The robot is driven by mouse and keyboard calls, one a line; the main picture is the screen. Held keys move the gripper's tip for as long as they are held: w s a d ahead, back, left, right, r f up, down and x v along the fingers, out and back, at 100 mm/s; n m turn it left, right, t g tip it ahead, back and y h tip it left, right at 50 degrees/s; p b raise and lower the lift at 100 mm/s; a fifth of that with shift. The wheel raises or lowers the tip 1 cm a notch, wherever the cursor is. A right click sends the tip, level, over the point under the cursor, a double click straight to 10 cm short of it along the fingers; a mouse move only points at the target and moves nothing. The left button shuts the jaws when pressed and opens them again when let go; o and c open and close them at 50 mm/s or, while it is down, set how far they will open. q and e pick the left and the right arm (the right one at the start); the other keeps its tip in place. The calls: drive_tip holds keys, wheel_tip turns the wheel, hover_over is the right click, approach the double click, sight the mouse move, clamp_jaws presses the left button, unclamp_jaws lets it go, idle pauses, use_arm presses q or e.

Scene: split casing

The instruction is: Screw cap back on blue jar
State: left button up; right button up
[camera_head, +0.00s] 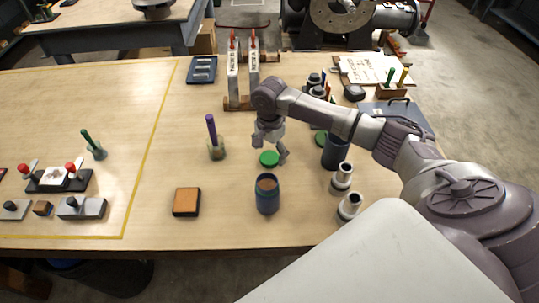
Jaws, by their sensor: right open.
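The blue jar (267,195) stands upright and open near the front middle of the table, with brown contents showing at its mouth. A green cap (269,158) lies flat on the table just behind the jar. My right gripper (270,150) is open, with its fingers close around or above the green cap; I cannot tell whether they touch it. A second dark blue jar (334,152) stands to the right, and another green cap (321,139) shows beside it, partly hidden by my arm. My left gripper is not in view.
An orange-brown block (187,201) lies left of the jar. A holder with a purple tool (215,140) stands behind it. Metal cylinders (349,206) stand at the right. The table around the jar's front is clear.

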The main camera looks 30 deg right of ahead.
sight(270, 157)
drive_tip(key=shift+f, duration=0.75)
drive_tip(key=shift+c, duration=0.2)
drive_tip(key=c, duration=0.7)
drive_tip(key=shift+r, duration=0.1)
wheel_tip(270, 157, up, 10)
drive_tip(key=shift+f+b, duration=0.1)
drive_tip(key=shift+b, duration=0.8)
